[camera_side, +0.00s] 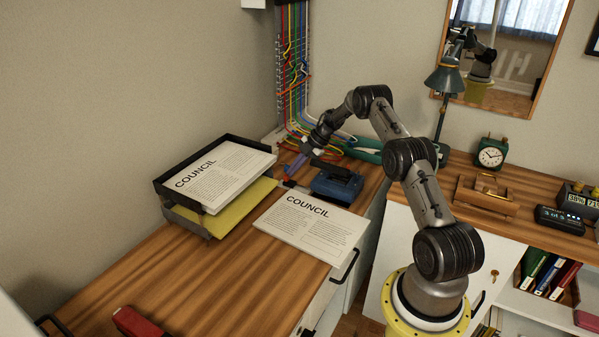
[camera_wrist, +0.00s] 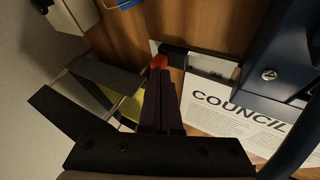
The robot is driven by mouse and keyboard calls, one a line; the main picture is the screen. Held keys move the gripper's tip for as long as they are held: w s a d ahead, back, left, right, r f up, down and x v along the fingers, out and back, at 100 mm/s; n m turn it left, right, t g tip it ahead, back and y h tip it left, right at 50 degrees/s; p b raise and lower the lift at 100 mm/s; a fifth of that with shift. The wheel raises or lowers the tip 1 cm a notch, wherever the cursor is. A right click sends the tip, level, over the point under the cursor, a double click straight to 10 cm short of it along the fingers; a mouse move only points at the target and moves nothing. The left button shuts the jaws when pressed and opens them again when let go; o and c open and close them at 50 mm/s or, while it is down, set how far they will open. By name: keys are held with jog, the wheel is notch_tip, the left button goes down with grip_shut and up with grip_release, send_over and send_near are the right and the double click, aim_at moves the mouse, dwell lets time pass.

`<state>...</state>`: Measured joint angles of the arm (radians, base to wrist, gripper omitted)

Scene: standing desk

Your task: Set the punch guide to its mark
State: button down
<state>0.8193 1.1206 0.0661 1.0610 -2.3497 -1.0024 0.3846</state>
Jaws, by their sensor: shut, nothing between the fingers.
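The blue hole punch (camera_side: 337,185) stands on the wooden desk, and part of its dark blue body shows at the right of the wrist view (camera_wrist: 285,60). Its guide appears as a pale bar with a dark end (camera_wrist: 205,62), with a small red tab (camera_wrist: 159,62) at its left end. The red tab also shows in the side view (camera_side: 289,184). My gripper (camera_side: 293,172) is shut and empty, pointing down beside the punch's left side. In the wrist view its fingertips (camera_wrist: 160,78) are right at the red tab; whether they touch it I cannot tell. Any mark is too small to read.
A sheet stack headed "COUNCIL" (camera_side: 311,226) lies in front of the punch. A two-tier paper tray (camera_side: 187,212) stands to the left. Coloured cables (camera_side: 295,85) run down the wall behind. A red object (camera_side: 137,321) lies at the front; the desk between is clear.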

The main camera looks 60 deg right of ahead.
jog(key=shift+a, duration=0.1)
jog(key=v, duration=1)
jog(key=x, duration=0.7)
jog(key=s+x, duration=0.1)
jog(key=x, duration=0.2)
jog(key=shift+f, duration=0.65)
jog(key=shift+w, duration=0.1)
jog(key=shift+w, duration=0.8)
